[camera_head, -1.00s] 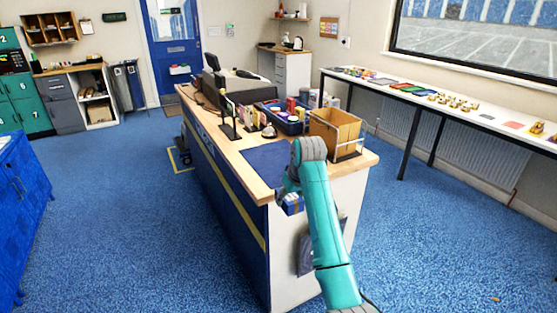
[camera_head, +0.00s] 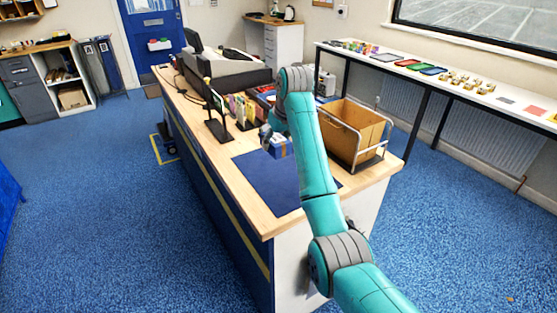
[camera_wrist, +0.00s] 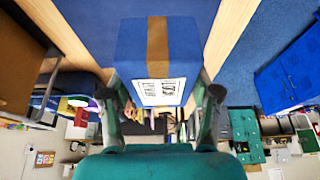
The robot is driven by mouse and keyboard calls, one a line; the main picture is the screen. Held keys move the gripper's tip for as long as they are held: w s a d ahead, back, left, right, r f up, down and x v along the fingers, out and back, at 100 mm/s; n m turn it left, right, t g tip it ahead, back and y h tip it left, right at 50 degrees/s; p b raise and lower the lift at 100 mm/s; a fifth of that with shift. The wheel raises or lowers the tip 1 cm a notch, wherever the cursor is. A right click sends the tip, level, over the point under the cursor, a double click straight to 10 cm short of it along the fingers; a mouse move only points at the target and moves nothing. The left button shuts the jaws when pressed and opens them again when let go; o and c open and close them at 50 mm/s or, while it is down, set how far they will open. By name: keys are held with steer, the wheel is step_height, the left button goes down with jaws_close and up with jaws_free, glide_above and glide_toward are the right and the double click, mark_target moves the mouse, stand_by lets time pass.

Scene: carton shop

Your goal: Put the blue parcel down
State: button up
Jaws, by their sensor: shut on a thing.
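The blue parcel (camera_wrist: 187,42) has a brown tape strip and a white printed label. In the wrist view it sits between the two fingers of my gripper (camera_wrist: 160,95), which is shut on it. In the head view the parcel (camera_head: 280,148) shows small, partly hidden behind my arm, with my gripper (camera_head: 268,136) at its upper left. It appears over the counter, near the far edge of the dark blue mat (camera_head: 262,185). I cannot tell whether it touches the surface.
The wooden counter (camera_head: 268,226) carries a brown box in a wire rack (camera_head: 352,135) to the right of the arm. A card stand (camera_head: 217,122) and a till (camera_head: 235,75) stand farther back. Much of the mat is bare. A long white side table (camera_head: 450,78) runs along the window wall.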

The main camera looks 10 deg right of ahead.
mark_target(284, 144)
steer(key=shift+w+f, duration=0.1)
steer(key=shift+w, duration=0.2)
steer(key=shift+w+f, duration=0.1)
steer(key=shift+f, duration=0.15)
step_height(284, 144, down, 9)
steer(key=shift+f, duration=0.1)
steer(key=o, duration=1.3)
steer(key=shift+f, duration=0.15)
steer(key=shift+o, duration=0.2)
steer(key=v, duration=1.2)
